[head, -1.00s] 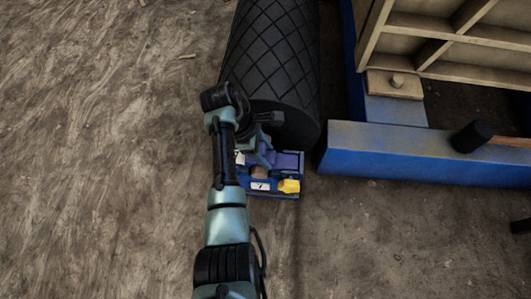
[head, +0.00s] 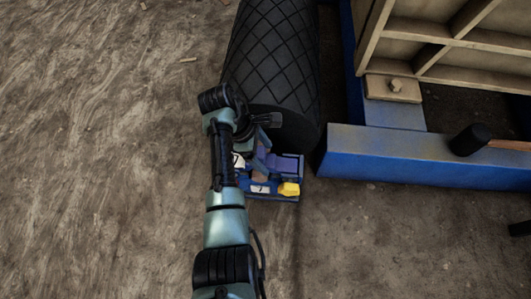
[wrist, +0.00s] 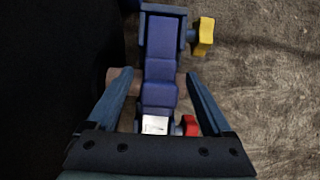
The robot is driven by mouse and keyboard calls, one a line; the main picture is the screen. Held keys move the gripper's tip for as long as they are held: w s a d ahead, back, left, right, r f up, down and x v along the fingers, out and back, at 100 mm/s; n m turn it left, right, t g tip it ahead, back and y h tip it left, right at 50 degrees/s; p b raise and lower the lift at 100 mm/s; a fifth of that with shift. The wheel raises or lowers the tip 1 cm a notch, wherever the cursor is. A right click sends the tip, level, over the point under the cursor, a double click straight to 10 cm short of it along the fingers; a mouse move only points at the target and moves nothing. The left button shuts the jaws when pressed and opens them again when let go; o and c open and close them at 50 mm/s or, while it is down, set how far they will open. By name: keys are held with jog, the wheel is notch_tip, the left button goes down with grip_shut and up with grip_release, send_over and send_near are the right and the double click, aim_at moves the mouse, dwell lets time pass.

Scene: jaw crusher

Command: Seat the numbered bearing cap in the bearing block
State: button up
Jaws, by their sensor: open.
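The blue bearing block (head: 290,199) sits on the ground in front of the dark roller, with a numbered white label on its front and a yellow knob (head: 289,189) at its right. A stepped purple-blue piece (wrist: 160,70), apparently the bearing cap, lies along the block and carries a white label at its near end. Its far end (head: 285,163) shows at the block's right. I cannot tell whether it is fully down. My gripper (wrist: 157,75) is open, its fingers on either side of this piece with gaps. In the head view my arm hides part of block and cap.
A red knob (wrist: 190,125) is close by the right finger. A blue beam (head: 400,155) with a black-headed hammer (head: 470,138) is at the right. Bare ground lies left and in front.

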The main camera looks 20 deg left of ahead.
jog(key=p+v, duration=0.7)
jog(key=v, duration=0.4)
